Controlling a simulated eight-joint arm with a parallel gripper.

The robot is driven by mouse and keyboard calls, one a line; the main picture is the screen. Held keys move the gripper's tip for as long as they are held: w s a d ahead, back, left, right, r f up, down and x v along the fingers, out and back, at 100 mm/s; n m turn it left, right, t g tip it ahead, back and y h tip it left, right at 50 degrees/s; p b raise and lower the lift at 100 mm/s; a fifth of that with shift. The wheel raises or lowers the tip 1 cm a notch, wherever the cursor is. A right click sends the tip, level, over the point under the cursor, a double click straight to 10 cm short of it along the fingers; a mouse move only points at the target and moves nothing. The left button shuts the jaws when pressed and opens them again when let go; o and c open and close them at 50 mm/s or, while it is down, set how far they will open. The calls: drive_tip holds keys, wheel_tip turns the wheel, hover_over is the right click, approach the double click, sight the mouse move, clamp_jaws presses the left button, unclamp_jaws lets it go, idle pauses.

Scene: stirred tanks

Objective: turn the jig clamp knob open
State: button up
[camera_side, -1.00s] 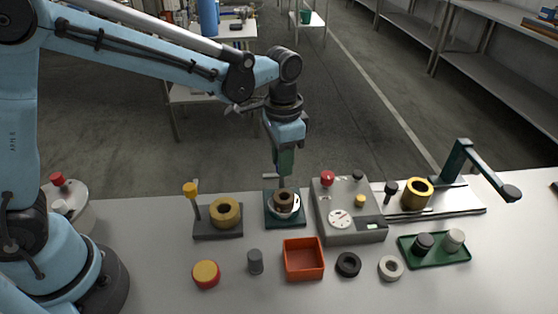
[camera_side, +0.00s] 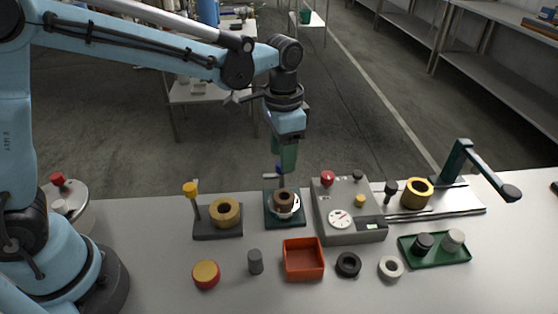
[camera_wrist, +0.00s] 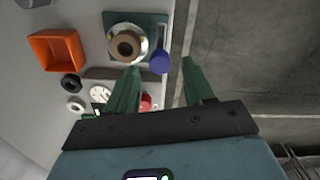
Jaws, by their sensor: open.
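A dark green jig plate (camera_side: 270,218) stands at the back of the table with a brown ring (camera_side: 284,198) on a pale round seat. A blue knob (camera_side: 278,167) stands at the plate's rear edge, and looks like the clamp knob. In the wrist view the blue knob (camera_wrist: 160,63) lies beside the brown ring (camera_wrist: 126,45), between the lines of my two green fingers. My gripper (camera_side: 286,171) is above the plate's rear edge, pointing down, open and empty. The wrist view also shows my gripper (camera_wrist: 161,66) with its fingers apart. Contact with the knob cannot be told.
A grey box with dial and buttons (camera_side: 348,222) stands close on the right. A dark base with yellow knob (camera_side: 190,188) and gold ring (camera_side: 227,212) is on the left. An orange bin (camera_side: 303,259) is in front. A green tray (camera_side: 433,252) lies at right.

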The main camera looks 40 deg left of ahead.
wheel_tip(320, 180, up, 10)
idle(0.5)
drive_tip(key=s+a+f+n+t, duration=0.5)
drive_tip(key=s+a+n+t, duration=0.1)
drive_tip(key=s+a, duration=0.5)
drive_tip(key=shift+s+f+t, duration=0.4)
drive_tip(key=shift+s+t, duration=0.05)
drive_tip(key=shift+t, duration=0.15)
